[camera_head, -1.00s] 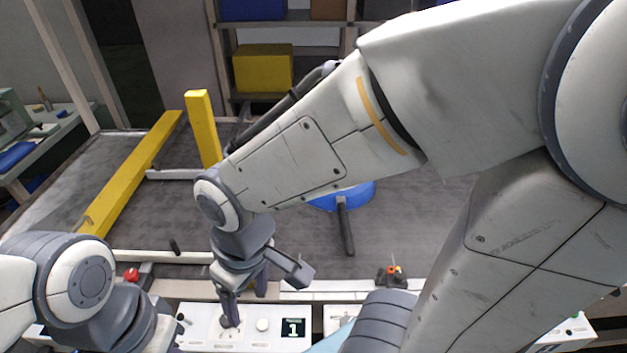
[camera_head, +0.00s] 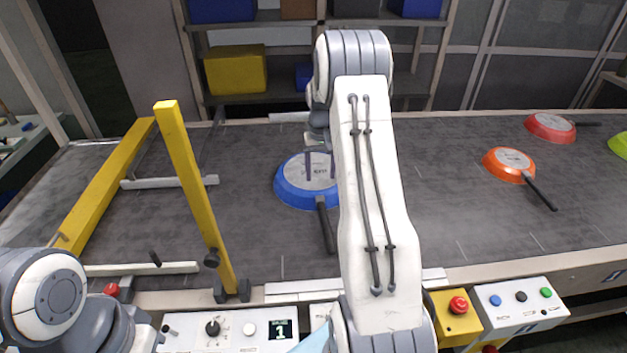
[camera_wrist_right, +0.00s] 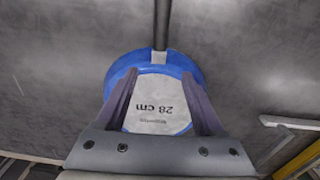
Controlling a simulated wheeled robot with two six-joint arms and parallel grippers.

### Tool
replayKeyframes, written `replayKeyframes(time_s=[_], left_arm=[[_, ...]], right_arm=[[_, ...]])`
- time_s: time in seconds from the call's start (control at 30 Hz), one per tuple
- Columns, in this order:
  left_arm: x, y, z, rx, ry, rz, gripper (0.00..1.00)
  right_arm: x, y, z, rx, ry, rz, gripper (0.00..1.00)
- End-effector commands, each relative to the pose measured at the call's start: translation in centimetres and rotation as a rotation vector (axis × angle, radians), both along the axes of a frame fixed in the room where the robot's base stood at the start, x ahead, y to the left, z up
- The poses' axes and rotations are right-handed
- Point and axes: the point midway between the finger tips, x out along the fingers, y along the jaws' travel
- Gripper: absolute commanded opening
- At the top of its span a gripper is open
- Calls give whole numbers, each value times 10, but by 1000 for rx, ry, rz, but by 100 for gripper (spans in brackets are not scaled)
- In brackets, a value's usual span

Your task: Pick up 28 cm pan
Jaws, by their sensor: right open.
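The 28 cm pan (camera_head: 290,191) is blue with a grey label disc and a dark handle, lying on the conveyor belt with its handle toward the front. It also shows in the right wrist view (camera_wrist_right: 178,62), where the label reads "28 cm" upside down. My right gripper (camera_head: 321,178) is open and empty over the pan. In the right wrist view its two fingers (camera_wrist_right: 160,85) spread across the pan's disc, short of the handle. Part of the pan is hidden by my right arm. My left arm is at the lower left; its gripper fingers are out of view.
Yellow posts (camera_head: 190,190) form a gate at the left of the belt (camera_head: 450,200). An orange pan (camera_head: 509,160), a red pan (camera_head: 549,125) and a green pan (camera_head: 620,145) lie at the right. Control boxes (camera_head: 520,304) line the front edge.

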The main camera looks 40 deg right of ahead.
Motion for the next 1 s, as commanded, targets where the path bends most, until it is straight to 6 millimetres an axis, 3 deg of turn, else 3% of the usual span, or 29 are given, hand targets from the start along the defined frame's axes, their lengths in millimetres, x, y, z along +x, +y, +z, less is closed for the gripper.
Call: replayKeyframes(time_s=[0.2, 0.47, 0.7, 1.0], left_arm=[[0, 0, 6, 0, 0, 0, 0], [0, 0, 11, 0, 0, 0, 0], [0, 0, 23, 0, 0, 0, 0], [0, 0, 24, 0, 0, 0, 0]], right_arm=[[0, -1, -34, 2, 4, -2, 70], [2, -1, -55, 1, 2, -1, 70], [6, -3, -90, 1, 3, -1, 70], [6, -4, -100, 0, -1, -1, 70]])
